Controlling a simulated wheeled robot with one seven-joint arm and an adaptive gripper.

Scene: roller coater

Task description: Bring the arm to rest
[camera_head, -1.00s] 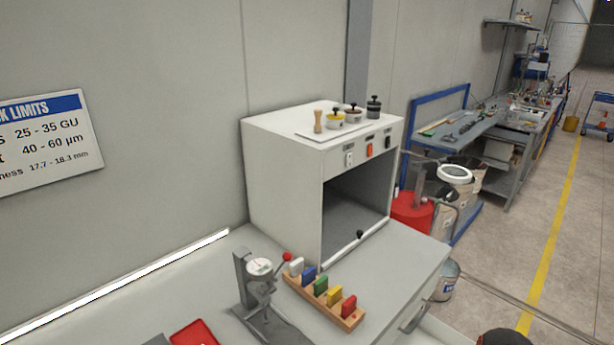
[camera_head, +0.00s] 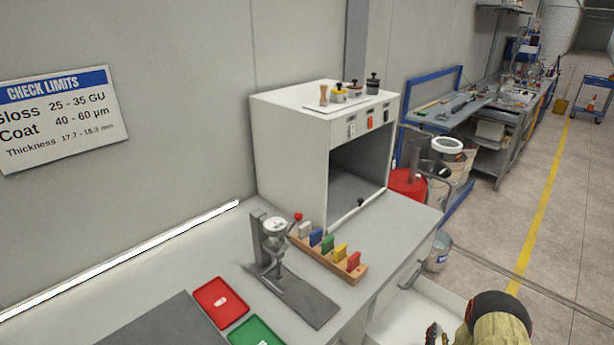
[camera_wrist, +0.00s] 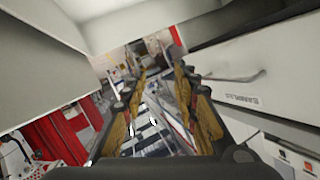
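My gripper (camera_wrist: 160,75) is open in the wrist view, with two yellow and black fingers apart and nothing visible between them. It is beside a pale cabinet front (camera_wrist: 265,85) with a bar handle. In the head view my arm shows at the bottom right, in front of the bench, and the gripper is mostly cut off by the lower edge.
The grey bench (camera_head: 180,262) holds a dial gauge stand (camera_head: 275,245), a wooden rack (camera_head: 335,262) of coloured blocks, a red tray (camera_head: 220,302) and a green tray (camera_head: 255,332). A white open-fronted cabinet (camera_head: 290,150) stands behind. A white drawer-like surface (camera_head: 400,318) juts out below the bench.

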